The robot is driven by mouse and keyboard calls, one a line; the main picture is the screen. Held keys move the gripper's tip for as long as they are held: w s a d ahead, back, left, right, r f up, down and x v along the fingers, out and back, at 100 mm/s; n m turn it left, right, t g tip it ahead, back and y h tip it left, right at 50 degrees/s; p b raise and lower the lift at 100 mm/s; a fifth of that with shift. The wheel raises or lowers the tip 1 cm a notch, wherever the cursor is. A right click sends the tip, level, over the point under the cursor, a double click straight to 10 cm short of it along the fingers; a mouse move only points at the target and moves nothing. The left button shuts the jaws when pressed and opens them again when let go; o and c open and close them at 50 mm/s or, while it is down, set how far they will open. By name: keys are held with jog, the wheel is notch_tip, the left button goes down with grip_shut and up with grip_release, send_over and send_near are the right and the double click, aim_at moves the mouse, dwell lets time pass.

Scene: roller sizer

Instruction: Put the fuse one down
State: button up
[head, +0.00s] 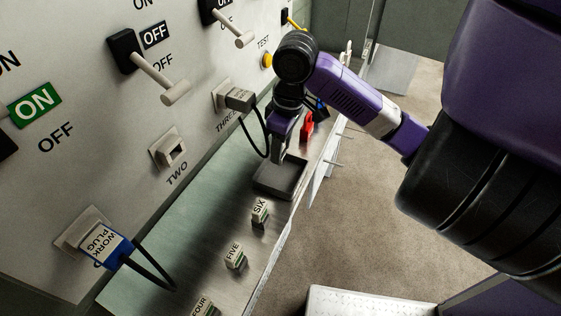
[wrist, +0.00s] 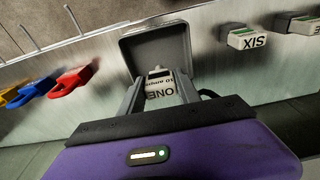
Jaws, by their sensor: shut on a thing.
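Fuse one (wrist: 162,90), a pale block marked "ONE 10 amps", is between the two fingers of my gripper (head: 278,152). My gripper is shut on it, pointing down at a small dark square tray (head: 284,191) on the steel shelf. In the wrist view the tray (wrist: 172,42) lies just beyond the fingertips, with the fuse overlapping its near edge. I cannot tell whether the fuse touches the tray floor. In the head view the fuse is mostly hidden by my gripper.
Fuses six (head: 260,212), five (head: 235,257) and four (head: 201,305) stand along the shelf. A red padlock-like piece (head: 307,127) is behind my gripper. The panel holds a black-corded plug (head: 239,98), empty socket two (head: 172,150) and a blue work plug (head: 100,244).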

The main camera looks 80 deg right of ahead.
jog(key=shift+f, duration=2.45)
jog(key=shift+f+b, duration=0.2)
jog(key=shift+b, duration=0.15)
jog(key=o, duration=1.3)
jog(key=shift+r, duration=0.1)
jog(key=r, duration=0.4)
jog(key=s+r+p, duration=0.1)
jog(key=r, duration=0.7)
jog(key=shift+s+a+r+p, duration=0.15)
jog(key=shift+s+p, duration=0.1)
jog(key=shift+p, duration=0.15)
